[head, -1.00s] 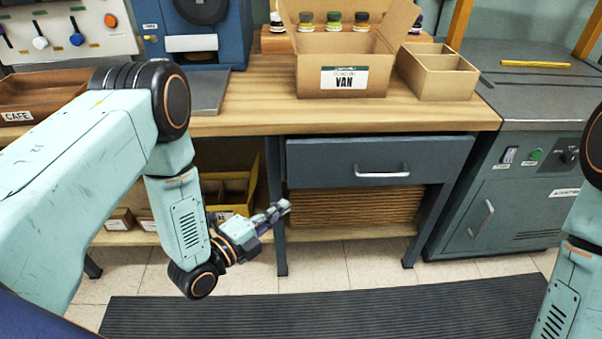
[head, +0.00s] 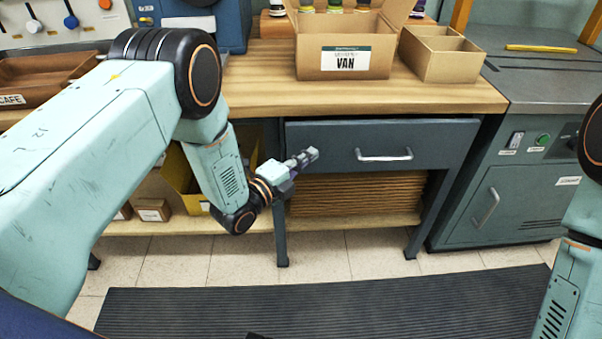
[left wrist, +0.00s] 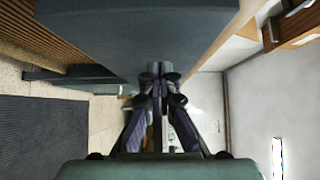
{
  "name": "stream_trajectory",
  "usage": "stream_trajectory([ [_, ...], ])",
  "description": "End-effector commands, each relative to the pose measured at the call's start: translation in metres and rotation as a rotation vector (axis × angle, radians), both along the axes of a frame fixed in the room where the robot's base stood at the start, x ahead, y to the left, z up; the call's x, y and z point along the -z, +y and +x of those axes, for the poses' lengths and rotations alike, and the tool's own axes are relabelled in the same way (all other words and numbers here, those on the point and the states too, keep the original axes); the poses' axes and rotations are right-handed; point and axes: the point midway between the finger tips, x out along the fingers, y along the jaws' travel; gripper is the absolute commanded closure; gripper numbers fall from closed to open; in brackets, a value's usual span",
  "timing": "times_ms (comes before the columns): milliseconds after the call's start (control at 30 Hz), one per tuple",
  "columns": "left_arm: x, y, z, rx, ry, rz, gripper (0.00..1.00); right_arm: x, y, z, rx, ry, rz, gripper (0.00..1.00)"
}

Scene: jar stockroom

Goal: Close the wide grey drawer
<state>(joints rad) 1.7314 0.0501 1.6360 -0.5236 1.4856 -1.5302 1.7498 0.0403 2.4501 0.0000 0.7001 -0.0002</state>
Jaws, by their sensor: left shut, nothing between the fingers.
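The wide grey drawer (head: 330,140) hangs under the wooden bench top and has a silvery bar handle (head: 384,156). Its front stands forward of the bench's right leg, so it looks partly pulled out. My left gripper (head: 303,159) is shut and empty, its tips at the lower left part of the drawer front, left of the handle. In the left wrist view the shut fingertips (left wrist: 158,72) lie close to the big grey slab of the drawer (left wrist: 150,35). I cannot tell whether they touch it. My right gripper is out of view; only part of that arm shows.
Stacked cardboard (head: 355,193) lies on the shelf below the drawer. The VAN box (head: 310,62) and a divided carton (head: 440,58) stand on the bench top (head: 260,92). A grey cabinet (head: 530,195) is at the right.

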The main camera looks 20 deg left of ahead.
Motion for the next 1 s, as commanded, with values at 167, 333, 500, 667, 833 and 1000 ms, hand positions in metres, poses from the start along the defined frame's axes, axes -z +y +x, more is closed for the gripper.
stream_trajectory([
  [167, 0.0, 0.006, 0.012, -0.002, 0.0, 0.001, 1.0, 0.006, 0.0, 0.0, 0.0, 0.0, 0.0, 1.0],
  [333, 0.0, 0.006, 0.013, -0.001, 0.002, 0.001, 1.0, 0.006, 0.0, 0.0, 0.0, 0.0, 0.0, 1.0],
  [500, 0.0, 0.006, 0.013, -0.001, 0.001, 0.0, 1.0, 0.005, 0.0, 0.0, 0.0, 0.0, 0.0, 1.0],
  [667, 0.001, 0.01, 0.025, -0.002, -0.004, 0.0, 1.0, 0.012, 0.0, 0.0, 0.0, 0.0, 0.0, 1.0],
  [833, 0.002, 0.019, 0.051, -0.002, -0.003, 0.001, 1.0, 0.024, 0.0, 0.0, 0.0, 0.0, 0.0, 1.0],
  [1000, 0.001, 0.022, 0.063, -0.002, 0.0, 0.001, 1.0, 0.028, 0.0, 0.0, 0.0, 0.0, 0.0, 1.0],
])
